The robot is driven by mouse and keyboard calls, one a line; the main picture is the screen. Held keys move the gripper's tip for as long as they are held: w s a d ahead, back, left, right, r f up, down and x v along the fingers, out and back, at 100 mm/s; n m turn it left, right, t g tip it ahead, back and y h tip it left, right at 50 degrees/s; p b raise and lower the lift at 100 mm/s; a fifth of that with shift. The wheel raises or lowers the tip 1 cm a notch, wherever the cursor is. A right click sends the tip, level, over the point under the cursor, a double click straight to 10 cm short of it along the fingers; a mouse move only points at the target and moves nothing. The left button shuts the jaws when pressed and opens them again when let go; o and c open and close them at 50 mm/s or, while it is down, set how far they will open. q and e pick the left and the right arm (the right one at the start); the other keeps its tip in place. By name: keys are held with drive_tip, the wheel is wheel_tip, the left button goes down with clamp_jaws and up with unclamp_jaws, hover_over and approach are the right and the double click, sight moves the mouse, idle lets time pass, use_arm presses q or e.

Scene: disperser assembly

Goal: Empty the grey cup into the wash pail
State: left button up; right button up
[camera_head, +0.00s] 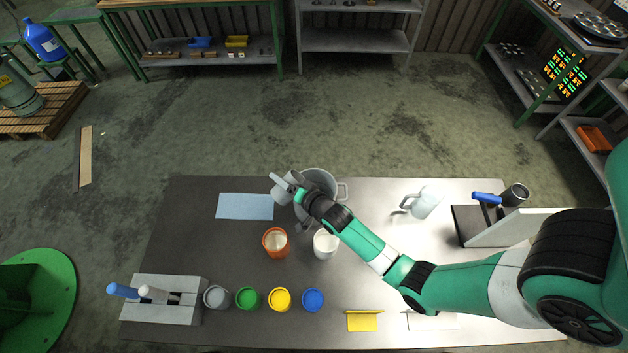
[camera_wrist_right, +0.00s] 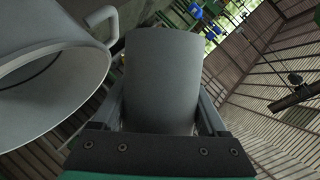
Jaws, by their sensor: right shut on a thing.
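The grey cup (camera_head: 281,193) is held up over the table in my right gripper (camera_head: 291,184). In the right wrist view the cup (camera_wrist_right: 162,75) sits between the two fingers, which are shut on its sides. In the head view the cup looks tilted; its contents are hidden. The wash pail (camera_head: 321,177) is a grey, handled vessel, partly hidden behind my right wrist. The cup is at the pail's left side. In the right wrist view the pail (camera_wrist_right: 95,52) is left of the cup, with its handle showing. My left gripper is not in view.
An orange cup (camera_head: 276,253) and a white cup (camera_head: 326,255) stand near the pail. A light jug (camera_head: 424,203) stands to the right. A blue sheet (camera_head: 245,207) lies left. Several small coloured pots and a grey tool block (camera_head: 152,313) line the front edge.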

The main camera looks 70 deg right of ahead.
sight(277, 191)
drive_tip(key=shift+r+n, duration=0.25)
drive_tip(key=shift+n, duration=0.15)
drive_tip(key=f+b, duration=0.1)
drive_tip(key=b, duration=0.1)
drive_tip(key=shift+w+a+f+n+g+h+b, duration=0.1)
drive_tip(key=shift+a+f+n+g+h+b, duration=0.05)
drive_tip(key=shift+f+n+g+h+b, duration=0.2)
drive_tip(key=w+a+f+n+h+b, duration=0.1)
drive_tip(key=b, duration=0.1)
drive_tip(key=a+n+g+h+b, duration=0.1)
drive_tip(key=n+b, duration=0.1)
drive_tip(key=b, duration=0.1)
drive_tip(key=shift+w+a+f+g, duration=0.1)
drive_tip(key=shift+w+f+g, duration=0.15)
drive_tip(key=shift+w+f, duration=0.15)
drive_tip(key=shift+w+a+f+n+g+h+b, duration=0.1)
drive_tip(key=shift+w+a+n+g+h+b, duration=0.2)
drive_tip(key=shift+n+b, duration=0.25)
drive_tip(key=shift+w+a+n+g+h+b, duration=0.1)
drive_tip(key=shift+a+n+g+h+b, duration=0.1)
drive_tip(key=shift+n+h+b, duration=0.3)
